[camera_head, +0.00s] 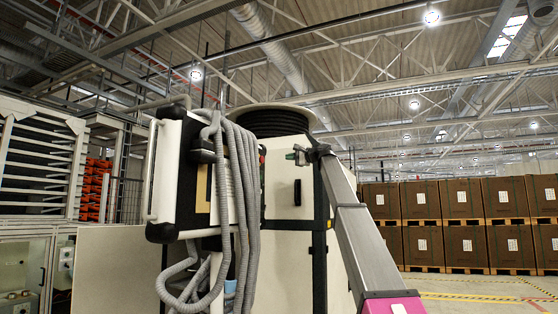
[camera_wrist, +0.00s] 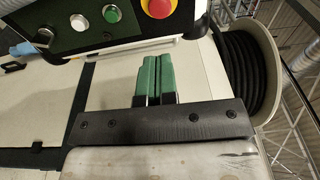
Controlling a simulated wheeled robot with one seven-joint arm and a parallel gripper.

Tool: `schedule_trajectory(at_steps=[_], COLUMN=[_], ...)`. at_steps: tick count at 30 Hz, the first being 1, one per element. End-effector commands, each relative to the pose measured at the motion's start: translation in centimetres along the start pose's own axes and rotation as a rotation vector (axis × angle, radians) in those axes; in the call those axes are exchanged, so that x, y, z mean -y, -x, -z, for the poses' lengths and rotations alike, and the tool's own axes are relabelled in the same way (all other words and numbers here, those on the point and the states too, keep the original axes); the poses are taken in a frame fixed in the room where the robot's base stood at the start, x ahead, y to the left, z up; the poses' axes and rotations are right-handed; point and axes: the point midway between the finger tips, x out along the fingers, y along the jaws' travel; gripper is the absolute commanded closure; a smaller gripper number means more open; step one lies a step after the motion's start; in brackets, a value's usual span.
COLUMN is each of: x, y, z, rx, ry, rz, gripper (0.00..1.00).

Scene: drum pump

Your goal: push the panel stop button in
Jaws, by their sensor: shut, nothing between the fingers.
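The stop button (camera_wrist: 158,8) is a red round head on a yellow ring, partly cut off by the top edge of the wrist view. It sits on the dark face of the control panel (camera_wrist: 135,30), beside a green button (camera_wrist: 112,14) and a white button (camera_wrist: 79,22). My gripper (camera_wrist: 157,60) is shut and empty, its green fingers side by side. In the wrist picture the fingertips lie below the button, apart from it. In the head view my gripper (camera_head: 291,156) is right of the panel box (camera_head: 172,170), whose button face is turned mostly away.
Grey hoses (camera_head: 235,200) hang over the panel box. A white cabinet (camera_head: 288,250) with a black handle stands behind my arm. A black coiled reel (camera_wrist: 243,75) is at the right in the wrist view. Stacked brown boxes (camera_head: 462,200) stand far right, beyond open floor.

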Motion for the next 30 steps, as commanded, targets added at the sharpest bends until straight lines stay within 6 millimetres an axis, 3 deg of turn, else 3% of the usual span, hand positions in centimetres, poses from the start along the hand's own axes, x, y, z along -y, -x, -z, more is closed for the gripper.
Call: schedule_trajectory(at_steps=[18, 24, 30], x=[0.1, 0.0, 0.0], y=[-10.8, -12.7, -13.2], z=[0.1, 0.1, 0.0], rx=[0.001, 0.0, 0.0], ry=[0.001, 0.0, 0.0], rz=[-0.001, 0.0, -0.001], gripper=[1.0, 1.0, 1.0])
